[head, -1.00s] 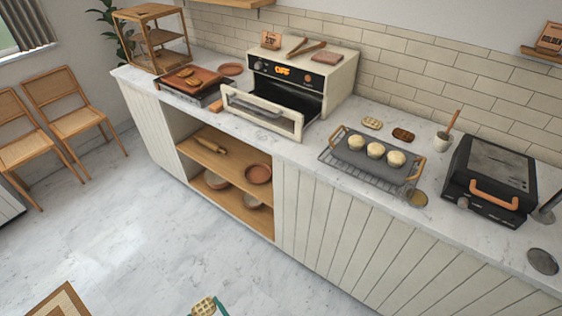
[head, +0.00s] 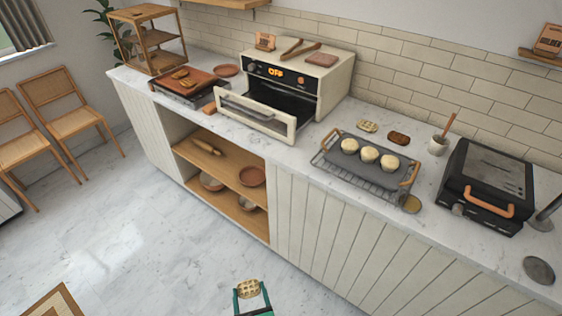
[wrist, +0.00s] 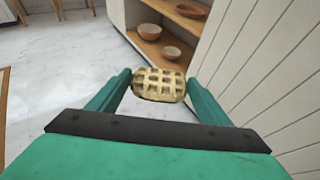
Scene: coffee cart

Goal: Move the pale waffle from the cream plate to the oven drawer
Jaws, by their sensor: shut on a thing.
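The pale waffle (head: 247,289) is between the fingers of my gripper (head: 252,290), low in the head view over the floor. The wrist view shows the waffle (wrist: 158,84) pinched at its sides by the green fingers of my gripper (wrist: 160,83). The oven (head: 308,75) stands on the counter. Its drawer (head: 255,113) is pulled out at the front and sticks out toward the counter edge. I cannot make out the cream plate in these views.
A grey tray with several pale buns (head: 369,154) sits on a wire rack right of the oven. A black press (head: 487,185) stands farther right. A wooden shelf (head: 225,165) is open below the oven. The floor (head: 150,235) before the counter is clear.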

